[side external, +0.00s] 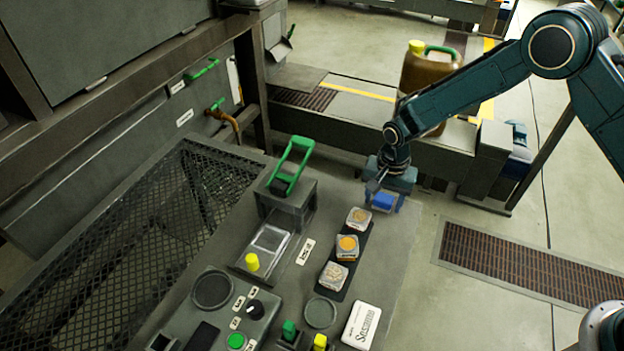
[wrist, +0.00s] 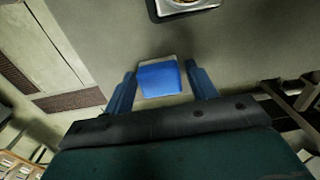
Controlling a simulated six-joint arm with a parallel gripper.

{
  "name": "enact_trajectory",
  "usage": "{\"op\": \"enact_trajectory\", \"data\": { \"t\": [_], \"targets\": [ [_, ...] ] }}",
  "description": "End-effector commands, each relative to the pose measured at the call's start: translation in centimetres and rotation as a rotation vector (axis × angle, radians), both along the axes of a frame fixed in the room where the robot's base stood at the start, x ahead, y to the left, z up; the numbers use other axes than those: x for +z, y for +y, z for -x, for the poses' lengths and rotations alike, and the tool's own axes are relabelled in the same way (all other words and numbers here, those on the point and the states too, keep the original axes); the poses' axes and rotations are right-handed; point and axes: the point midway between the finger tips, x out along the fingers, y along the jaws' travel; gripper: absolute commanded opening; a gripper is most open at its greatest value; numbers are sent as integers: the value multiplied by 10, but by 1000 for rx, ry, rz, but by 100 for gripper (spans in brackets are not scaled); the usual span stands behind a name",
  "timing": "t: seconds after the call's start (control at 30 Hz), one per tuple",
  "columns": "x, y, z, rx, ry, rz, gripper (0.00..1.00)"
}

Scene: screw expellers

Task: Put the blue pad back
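The blue pad (side external: 383,200) is at the far right corner of the grey worktop, under my gripper (side external: 382,206). In the wrist view the blue pad (wrist: 160,79) lies between the two blue fingers of my gripper (wrist: 160,70), with a pale edge showing around it. A narrow gap shows on each side of the pad, so the fingers look open and not closed on it. Whether the pad rests on the worktop or on a small base is hard to tell.
A dark tray (side external: 366,232) with several sample tins stands just in front of the pad. A green-handled press (side external: 290,195), a white box (side external: 361,325) and a control panel (side external: 230,310) are on the worktop. A brown jug (side external: 425,75) stands behind my arm.

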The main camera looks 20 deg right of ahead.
Motion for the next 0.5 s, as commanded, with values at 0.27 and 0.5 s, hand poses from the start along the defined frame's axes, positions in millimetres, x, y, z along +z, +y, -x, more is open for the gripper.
{"op": "enact_trajectory", "data": {
  "t": [0.27,0.5],
  "targets": [
    [0,0,0,0,0,0,63],
    [7,0,0,0,-1,0,63]
  ]
}}
